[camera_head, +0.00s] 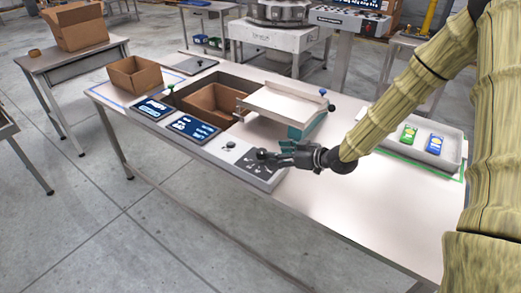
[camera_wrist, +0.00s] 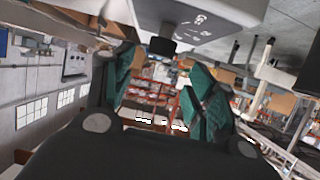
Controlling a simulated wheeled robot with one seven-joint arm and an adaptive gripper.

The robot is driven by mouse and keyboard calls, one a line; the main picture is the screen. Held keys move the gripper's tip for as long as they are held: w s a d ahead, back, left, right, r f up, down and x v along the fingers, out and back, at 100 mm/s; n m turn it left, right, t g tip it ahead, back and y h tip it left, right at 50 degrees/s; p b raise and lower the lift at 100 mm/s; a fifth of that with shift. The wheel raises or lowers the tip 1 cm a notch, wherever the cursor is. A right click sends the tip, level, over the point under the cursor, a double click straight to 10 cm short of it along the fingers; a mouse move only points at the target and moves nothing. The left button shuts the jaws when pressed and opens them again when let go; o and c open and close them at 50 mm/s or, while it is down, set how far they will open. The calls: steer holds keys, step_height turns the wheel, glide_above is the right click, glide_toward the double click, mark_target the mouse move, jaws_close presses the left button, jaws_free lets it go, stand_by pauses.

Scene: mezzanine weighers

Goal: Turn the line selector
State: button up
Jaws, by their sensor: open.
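The line selector is a dark knob (camera_head: 262,154) on a black plate with white marks (camera_head: 253,169), at the near right end of the control strip. In the wrist view the black knob (camera_wrist: 162,45) hangs from the marked plate (camera_wrist: 205,15), near the tips of my green fingers. My gripper (camera_head: 278,155) comes in from the right, level with the knob. In the wrist view my gripper (camera_wrist: 163,62) is open, with a finger on each side below the knob. I cannot tell whether a finger touches it. The knob's pointer setting is too small to read.
Two blue screens (camera_head: 194,128) and a small black knob (camera_head: 230,145) lie left along the strip. A white-topped weigher (camera_head: 285,104) stands behind my gripper. A grey tray (camera_head: 450,146) holds a green and a blue packet at right. The front right tabletop (camera_head: 345,215) is clear.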

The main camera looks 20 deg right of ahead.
mark_target(264, 151)
steer(key=shift+p+x, duration=0.75)
steer(key=shift+x, duration=3.5)
steer(key=c, duration=1)
